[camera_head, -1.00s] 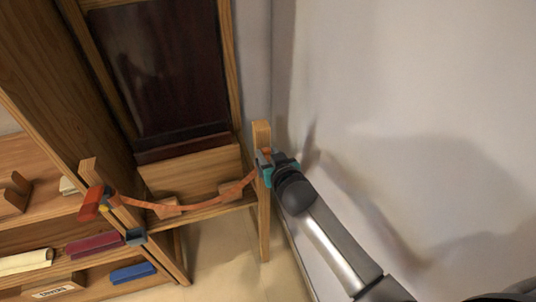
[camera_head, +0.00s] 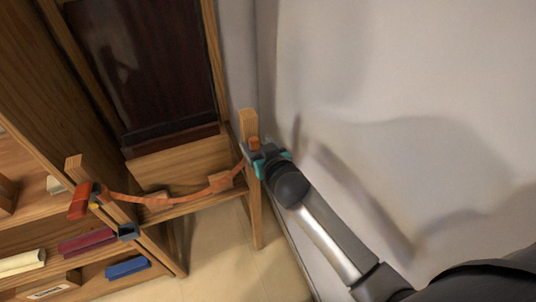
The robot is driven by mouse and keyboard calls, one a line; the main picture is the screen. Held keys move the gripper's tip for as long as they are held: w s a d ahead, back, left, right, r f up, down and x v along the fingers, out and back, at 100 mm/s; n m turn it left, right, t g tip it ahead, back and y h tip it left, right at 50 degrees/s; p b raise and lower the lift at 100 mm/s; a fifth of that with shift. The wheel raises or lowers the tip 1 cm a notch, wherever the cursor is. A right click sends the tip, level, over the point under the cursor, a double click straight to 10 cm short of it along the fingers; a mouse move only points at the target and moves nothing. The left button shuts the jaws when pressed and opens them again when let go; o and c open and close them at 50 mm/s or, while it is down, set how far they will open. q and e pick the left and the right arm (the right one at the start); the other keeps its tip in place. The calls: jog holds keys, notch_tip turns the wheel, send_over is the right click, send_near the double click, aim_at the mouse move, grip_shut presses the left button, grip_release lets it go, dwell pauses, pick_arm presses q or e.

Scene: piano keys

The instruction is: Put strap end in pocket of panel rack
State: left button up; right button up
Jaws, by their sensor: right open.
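An orange strap (camera_head: 188,201) hangs in a shallow curve across the front of the wooden panel rack (camera_head: 179,163). Its left end meets a red-orange piece (camera_head: 79,201) at the left post. Its right end reaches the top of the right wooden post (camera_head: 254,220), where a small orange piece (camera_head: 254,142) shows. My right gripper (camera_head: 254,157), grey with teal parts, is at that post top, by the strap's right end. It is open; whether it touches the strap cannot be told. The pocket cannot be made out clearly. A dark panel (camera_head: 147,62) stands in the rack. My left gripper is not in view.
Shelves at the lower left hold a dark red block (camera_head: 87,242), a blue block (camera_head: 128,267), and a cream roll (camera_head: 22,263). A small grey-blue box (camera_head: 129,232) sits near the left post. A plain wall (camera_head: 400,80) bounds the right side, close to my right arm.

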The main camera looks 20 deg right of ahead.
jog(key=p+v, duration=0.1)
jog(key=v, duration=0.9)
jog(key=shift+s, duration=0.25)
jog(key=s+d+f+n+g, duration=0.1)
jog(key=s+f+g, duration=0.3)
jog(key=f, duration=0.9)
jog(key=s+f+g, duration=0.2)
jog(key=s+f, duration=0.5)
jog(key=f, duration=0.5)
jog(key=s+d+f+g, duration=0.1)
jog(key=s+f+g, duration=0.1)
jog(key=s+f, duration=0.3)
jog(key=s+d+f+g, duration=0.1)
jog(key=s+f, duration=0.3)
jog(key=s, duration=0.7)
jog(key=s+d+f+n+g, duration=0.1)
jog(key=s+f+g, duration=0.2)
jog(key=s, duration=0.6)
notch_tip(320, 180, down, 3)
jog(key=shift+r, duration=0.15)
